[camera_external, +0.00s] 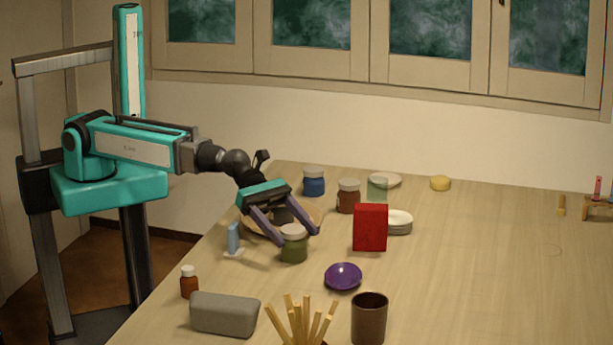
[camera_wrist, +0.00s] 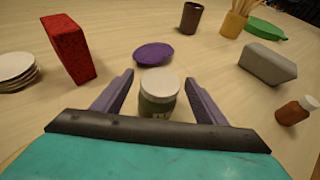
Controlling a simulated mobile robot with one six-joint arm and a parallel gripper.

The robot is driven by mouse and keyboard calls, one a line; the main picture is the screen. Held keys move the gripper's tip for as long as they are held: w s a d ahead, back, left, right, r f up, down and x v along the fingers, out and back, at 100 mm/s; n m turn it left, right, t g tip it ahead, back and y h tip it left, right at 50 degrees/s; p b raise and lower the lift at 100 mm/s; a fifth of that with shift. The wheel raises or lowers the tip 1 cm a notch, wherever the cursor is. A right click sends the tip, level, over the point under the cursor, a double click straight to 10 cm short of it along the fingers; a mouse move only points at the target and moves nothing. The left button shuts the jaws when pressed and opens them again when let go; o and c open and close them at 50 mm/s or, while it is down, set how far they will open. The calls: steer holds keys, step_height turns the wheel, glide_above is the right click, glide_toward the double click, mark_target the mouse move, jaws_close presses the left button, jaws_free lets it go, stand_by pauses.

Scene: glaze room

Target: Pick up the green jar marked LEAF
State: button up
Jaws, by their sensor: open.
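The green jar (camera_external: 293,248) with a pale lid stands upright on the table. In the wrist view the green jar (camera_wrist: 158,97) sits between my two fingers, with a strip of pale label low on its side; I cannot read the word. My gripper (camera_external: 298,237) is open. Its two purple fingers lie on either side of the jar, with a visible gap on each side in the wrist view (camera_wrist: 160,78). The bottom of the jar is hidden by my gripper body in the wrist view.
A red block (camera_external: 370,228) stands right of the jar, and a purple dish (camera_external: 343,276) lies in front. A blue stand (camera_external: 233,238) is close on the left. A blue jar (camera_external: 314,182) and brown jar (camera_external: 348,197) stand behind. The table's right side is mostly clear.

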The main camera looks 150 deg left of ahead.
mark_target(299, 239)
steer(key=shift+p+x, duration=0.5)
steer(key=shift+x, duration=1.9)
steer(key=shift+f, duration=0.15)
steer(key=shift+s, duration=0.1)
steer(key=c, duration=1.3)
steer(key=shift+c, duration=0.2)
step_height(299, 239, up, 18)
steer(key=b, duration=0.1)
